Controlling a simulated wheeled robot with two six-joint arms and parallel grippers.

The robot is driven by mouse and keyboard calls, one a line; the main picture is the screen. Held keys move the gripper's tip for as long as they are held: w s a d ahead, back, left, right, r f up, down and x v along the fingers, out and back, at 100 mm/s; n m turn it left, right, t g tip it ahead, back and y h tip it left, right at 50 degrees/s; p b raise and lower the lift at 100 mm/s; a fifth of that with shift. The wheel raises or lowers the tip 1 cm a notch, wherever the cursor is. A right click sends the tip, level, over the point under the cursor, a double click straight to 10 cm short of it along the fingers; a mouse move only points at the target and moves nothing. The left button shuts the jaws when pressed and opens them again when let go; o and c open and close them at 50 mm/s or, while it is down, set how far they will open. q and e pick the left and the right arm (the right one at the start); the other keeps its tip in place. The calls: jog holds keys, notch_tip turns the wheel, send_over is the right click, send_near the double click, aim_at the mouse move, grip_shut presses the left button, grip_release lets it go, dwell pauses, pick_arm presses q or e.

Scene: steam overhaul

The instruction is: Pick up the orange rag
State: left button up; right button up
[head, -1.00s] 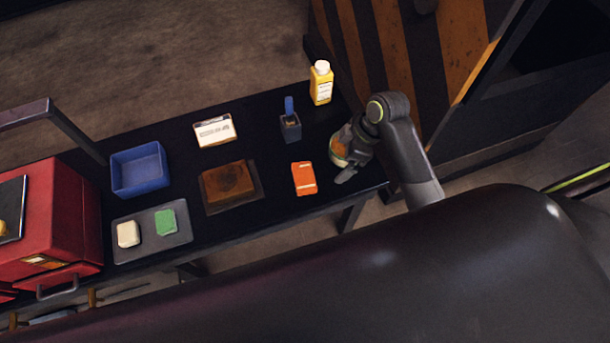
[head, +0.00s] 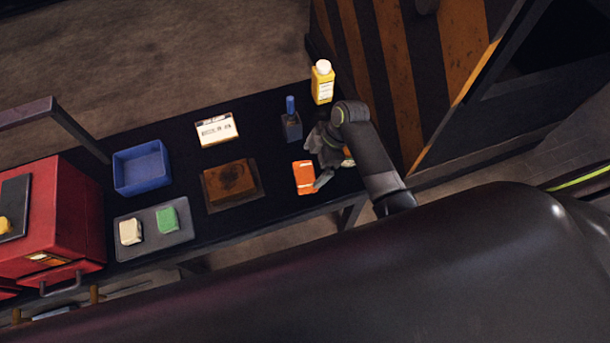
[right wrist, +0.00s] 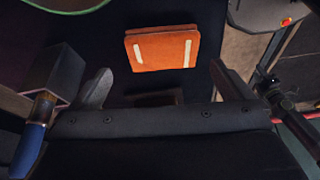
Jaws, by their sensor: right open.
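The orange rag (head: 304,178) is a folded orange cloth with pale stripes. It lies flat on the black table near its front edge, right of a brown block. In the right wrist view the rag (right wrist: 162,48) shows ahead of and between the two fingers. My right gripper (head: 318,165) is open and empty, over the table just at the right side of the rag; its fingers also show in the right wrist view (right wrist: 158,85). In the head view a finger comes close to the rag's right edge; contact cannot be told. My left gripper is out of view.
A blue-handled item in a dark holder (head: 291,122) stands just behind the right gripper. A yellow bottle (head: 322,84), a white labelled box (head: 217,130), a blue bin (head: 142,168), a brown block (head: 230,183) and a grey tray (head: 152,242) stand farther off.

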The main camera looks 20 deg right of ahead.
aim_at(305, 175)
jog(key=shift+x, duration=2.75)
jog(key=shift+s, duration=0.15)
jog(key=c, duration=0.8)
jog(key=shift+r, duration=0.2)
notch_tip(305, 175, up, 10)
jog(key=shift+f+p, duration=0.1)
jog(key=shift+p, duration=0.3)
